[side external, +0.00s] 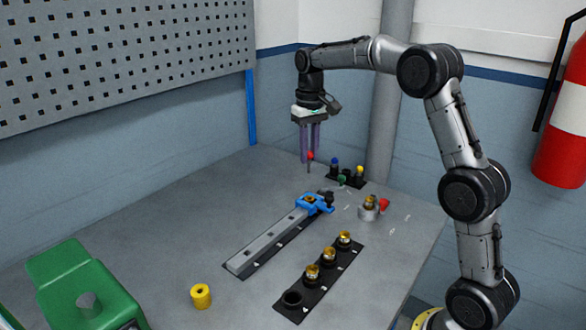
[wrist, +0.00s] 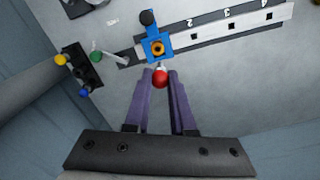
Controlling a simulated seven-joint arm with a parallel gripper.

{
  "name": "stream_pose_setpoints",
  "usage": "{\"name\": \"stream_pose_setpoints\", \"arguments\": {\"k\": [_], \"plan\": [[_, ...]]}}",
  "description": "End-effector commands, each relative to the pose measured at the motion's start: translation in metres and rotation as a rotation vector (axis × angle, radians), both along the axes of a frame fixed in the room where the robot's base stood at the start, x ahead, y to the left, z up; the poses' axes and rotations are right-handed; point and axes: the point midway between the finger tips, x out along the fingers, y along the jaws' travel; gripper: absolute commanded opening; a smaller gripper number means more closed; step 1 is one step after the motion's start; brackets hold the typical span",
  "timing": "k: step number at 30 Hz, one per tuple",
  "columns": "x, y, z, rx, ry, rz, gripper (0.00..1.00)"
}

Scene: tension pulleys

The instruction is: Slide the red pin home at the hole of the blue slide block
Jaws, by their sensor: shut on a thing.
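My gripper (side external: 309,160) has long purple fingers pointing down. It is shut on the red pin (side external: 310,156), whose red round head is at the fingertips and whose thin grey shaft hangs below, clear of the table. The blue slide block (side external: 313,203) sits on the far end of the grey rail (side external: 262,243), below the pin and apart from it. In the wrist view the red head (wrist: 160,78) shows between the fingertips, just short of the blue block (wrist: 157,57). A dark-centred orange ring (wrist: 157,46) shows on the block. The pin's tip is hard to make out there.
A black strip (side external: 322,283) with brass-topped posts, a yellow spool (side external: 201,296) and a green body (side external: 82,288) are nearer.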

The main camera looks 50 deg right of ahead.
Motion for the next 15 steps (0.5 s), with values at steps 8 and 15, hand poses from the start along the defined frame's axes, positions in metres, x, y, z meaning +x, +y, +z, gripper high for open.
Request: {"name": "stream_pose_setpoints", "arguments": {"k": [8, 15], "plan": [[-0.002, -0.005, -0.013, 0.001, 0.002, -0.012, 0.0], [-0.002, -0.005, -0.034, 0.001, 0.002, -0.012, 0.0]]}}
